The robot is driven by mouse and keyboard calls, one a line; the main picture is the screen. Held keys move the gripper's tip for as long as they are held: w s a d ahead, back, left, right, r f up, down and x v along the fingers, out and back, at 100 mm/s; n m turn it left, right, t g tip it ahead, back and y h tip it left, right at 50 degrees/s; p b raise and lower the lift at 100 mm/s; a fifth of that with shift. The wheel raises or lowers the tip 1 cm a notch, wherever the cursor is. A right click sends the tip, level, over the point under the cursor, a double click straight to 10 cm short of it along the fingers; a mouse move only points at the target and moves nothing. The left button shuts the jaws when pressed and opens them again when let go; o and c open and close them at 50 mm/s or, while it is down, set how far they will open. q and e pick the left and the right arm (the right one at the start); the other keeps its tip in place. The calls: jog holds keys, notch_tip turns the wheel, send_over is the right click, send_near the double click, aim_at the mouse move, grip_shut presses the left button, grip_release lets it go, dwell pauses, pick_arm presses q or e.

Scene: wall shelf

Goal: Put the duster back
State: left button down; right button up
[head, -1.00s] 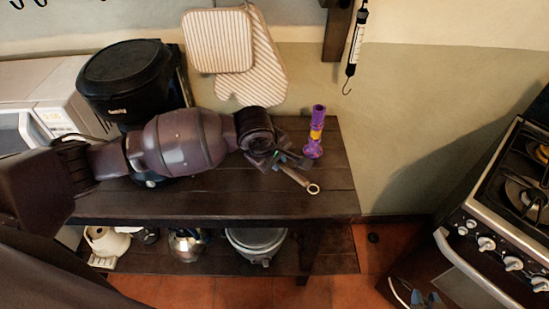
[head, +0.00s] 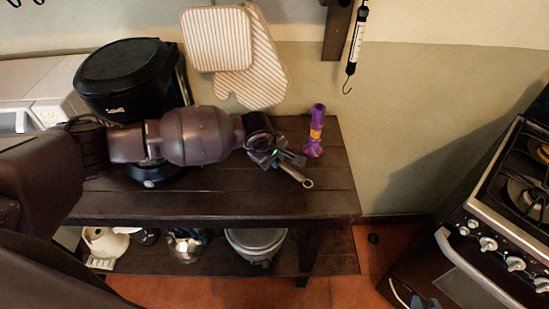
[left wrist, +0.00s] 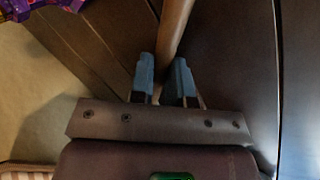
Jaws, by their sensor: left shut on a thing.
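The wooden handle of what looks like the duster (head: 301,178), with a ring at its end, slants over the dark wooden table toward its front right. My left gripper (head: 283,161) is shut on this handle at the table top. In the left wrist view the handle (left wrist: 174,25) passes between the two blue-grey fingertips (left wrist: 162,82). The other end of the duster is hidden by my gripper and wrist. Blue-grey tips that look like my right gripper (head: 427,303) show at the bottom edge, mostly cut off.
A purple bottle-like thing with a yellow label (head: 316,131) stands just right of my left gripper. A black appliance (head: 130,80) stands behind my left arm. The table's (head: 335,195) front right is clear. A stove (head: 500,200) stands at right. Oven mitts (head: 262,75) hang on the wall.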

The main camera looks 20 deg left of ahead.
pick_arm(q)
jog(key=shift+f, duration=0.1)
pick_arm(e)
jog(key=shift+w+r, duration=0.25)
jog(key=shift+w, duration=0.15)
pick_arm(q)
jog(key=c, duration=1.4)
grip_release()
pick_arm(e)
jog(key=shift+s+f, duration=0.1)
jog(key=shift+s, duration=0.05)
